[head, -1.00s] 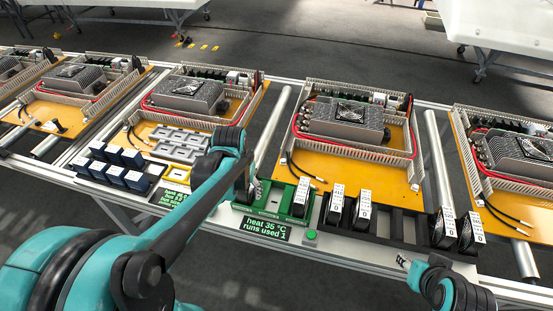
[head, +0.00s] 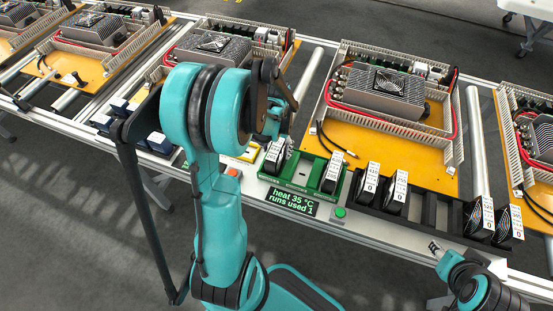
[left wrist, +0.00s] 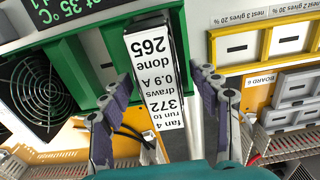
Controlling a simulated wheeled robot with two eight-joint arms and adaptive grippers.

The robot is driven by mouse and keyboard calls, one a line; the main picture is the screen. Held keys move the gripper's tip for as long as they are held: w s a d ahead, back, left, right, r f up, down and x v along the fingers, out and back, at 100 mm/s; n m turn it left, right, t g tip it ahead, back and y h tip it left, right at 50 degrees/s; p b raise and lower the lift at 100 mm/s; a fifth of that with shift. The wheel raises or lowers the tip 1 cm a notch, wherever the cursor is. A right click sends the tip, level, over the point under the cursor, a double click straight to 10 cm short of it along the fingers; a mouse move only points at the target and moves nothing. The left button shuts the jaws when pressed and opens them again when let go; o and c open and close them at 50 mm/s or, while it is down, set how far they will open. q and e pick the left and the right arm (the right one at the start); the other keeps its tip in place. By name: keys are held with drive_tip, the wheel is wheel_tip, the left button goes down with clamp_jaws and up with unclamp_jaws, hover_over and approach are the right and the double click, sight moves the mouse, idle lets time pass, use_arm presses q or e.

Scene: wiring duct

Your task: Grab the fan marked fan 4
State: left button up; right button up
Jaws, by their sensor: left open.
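The fan marked fan 4 (left wrist: 157,85) stands in the left wrist view with its white label upside down, reading run to 372, draws 0.9 A, done 265. It is at the left end of the green fixture (head: 305,176), where it also shows in the head view (head: 275,156). My left gripper (left wrist: 164,88) is open, with one finger on each side of the fan, apart from it as far as I can see. It also shows in the head view (head: 278,134), partly hidden by my arm. My right gripper (head: 436,248) is at lower right; its fingers are too small to judge.
A second fan (head: 333,173) stands in the green fixture, near the display reading heat 35 °C (head: 291,201). A black rack (head: 430,212) to the right holds several fans with empty slots between them. Boards with grey wiring ducts (head: 390,130) lie behind.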

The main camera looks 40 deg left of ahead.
use_arm(q)
drive_tip(key=shift+f, duration=0.15)
clamp_jaws()
